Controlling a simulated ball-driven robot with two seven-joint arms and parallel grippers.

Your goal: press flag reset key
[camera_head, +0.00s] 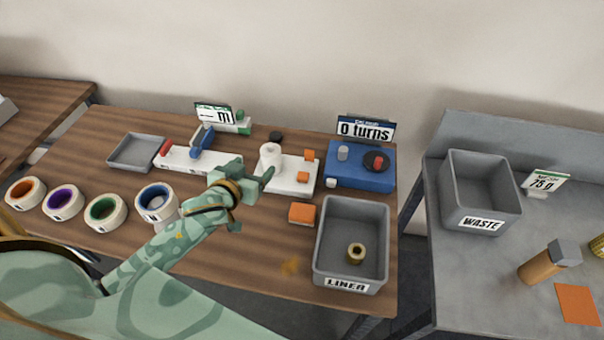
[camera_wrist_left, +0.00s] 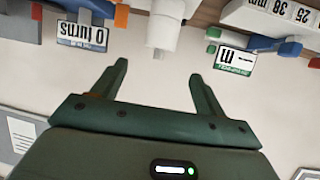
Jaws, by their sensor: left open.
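My left gripper (camera_head: 247,174) is over the middle of the wooden table, just left of the white stand. It also shows in the left wrist view (camera_wrist_left: 158,72), with its two fingers apart and nothing between them. No key marked as a flag reset shows clearly. A small sign reading "m" (camera_head: 213,115) stands at the back of the table, with a white and green device (camera_head: 242,125) beside it. The sign also shows upside down in the left wrist view (camera_wrist_left: 236,62). My right gripper is not in view.
A white stand (camera_head: 298,188) with orange blocks, a blue winder (camera_head: 345,178) under a "0 turns" sign (camera_head: 366,130), and a grey LINER bin (camera_head: 384,240) lie to the right. Several tape rolls line the left front. A grey WASTE bin (camera_head: 450,205) stands on the right table.

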